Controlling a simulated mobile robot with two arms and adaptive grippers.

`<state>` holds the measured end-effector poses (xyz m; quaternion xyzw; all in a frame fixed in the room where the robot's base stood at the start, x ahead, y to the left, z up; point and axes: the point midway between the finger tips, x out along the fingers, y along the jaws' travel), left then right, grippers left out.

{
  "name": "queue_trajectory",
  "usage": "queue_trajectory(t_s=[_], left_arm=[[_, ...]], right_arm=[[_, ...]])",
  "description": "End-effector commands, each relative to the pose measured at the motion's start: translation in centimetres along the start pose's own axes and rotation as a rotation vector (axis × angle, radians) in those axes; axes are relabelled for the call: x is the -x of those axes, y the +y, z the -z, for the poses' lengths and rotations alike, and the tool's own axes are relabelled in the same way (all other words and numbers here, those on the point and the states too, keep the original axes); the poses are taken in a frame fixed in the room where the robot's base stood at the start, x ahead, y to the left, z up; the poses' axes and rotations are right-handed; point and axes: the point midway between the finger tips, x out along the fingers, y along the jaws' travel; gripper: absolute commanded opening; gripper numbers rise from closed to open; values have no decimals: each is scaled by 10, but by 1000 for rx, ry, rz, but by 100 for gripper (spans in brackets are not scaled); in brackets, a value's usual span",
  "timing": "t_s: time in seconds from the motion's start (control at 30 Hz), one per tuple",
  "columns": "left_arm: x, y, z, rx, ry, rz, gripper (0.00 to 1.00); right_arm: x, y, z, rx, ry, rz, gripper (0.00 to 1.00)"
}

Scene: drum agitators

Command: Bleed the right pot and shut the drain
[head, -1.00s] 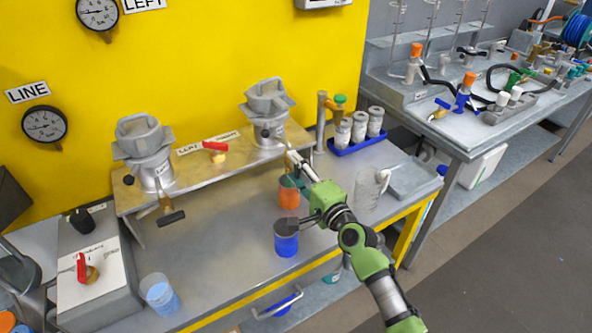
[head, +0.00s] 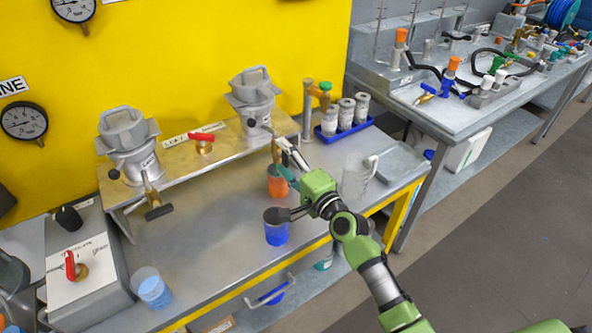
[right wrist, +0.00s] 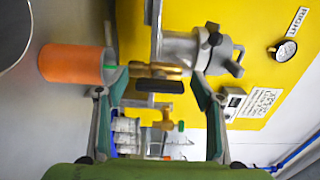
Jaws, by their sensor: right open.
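The right pot (head: 254,108) is a grey clamped vessel on the brass-coloured shelf (head: 190,160); it also shows in the right wrist view (right wrist: 195,50). Its brass drain valve with a black bar handle (right wrist: 160,86) lies between my right fingers in the wrist view. My right gripper (head: 287,164) is open, in front of the drain; the wrist view shows its fingers (right wrist: 157,105) apart, on either side of the handle. I cannot tell whether they touch it. An orange cup (head: 278,185) stands below the drain, partly hidden by the gripper. My left gripper is out of view.
A blue cup (head: 276,232) stands close to my right gripper. A clear jug (head: 354,178) and a blue tray (head: 325,138) of jars are to its right. The left pot (head: 128,145) and a red-handled valve (head: 204,143) share the shelf. The bench's middle left is clear.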

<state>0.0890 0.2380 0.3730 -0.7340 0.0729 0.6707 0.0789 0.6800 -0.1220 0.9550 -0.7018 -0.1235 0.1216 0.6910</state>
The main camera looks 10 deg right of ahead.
Motion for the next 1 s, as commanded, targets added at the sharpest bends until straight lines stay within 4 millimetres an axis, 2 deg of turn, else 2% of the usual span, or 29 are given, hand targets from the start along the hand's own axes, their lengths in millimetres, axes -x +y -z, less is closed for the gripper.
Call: queue_trajectory(t_s=[0.3,0.5,0.7,1.0], left_arm=[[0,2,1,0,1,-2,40],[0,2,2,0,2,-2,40],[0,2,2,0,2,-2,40],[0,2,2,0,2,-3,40]], right_arm=[[61,2,0,2,0,-5,61],[94,2,0,3,-1,-4,61],[111,1,0,1,-1,-3,61],[113,1,0,1,0,-2,61]])
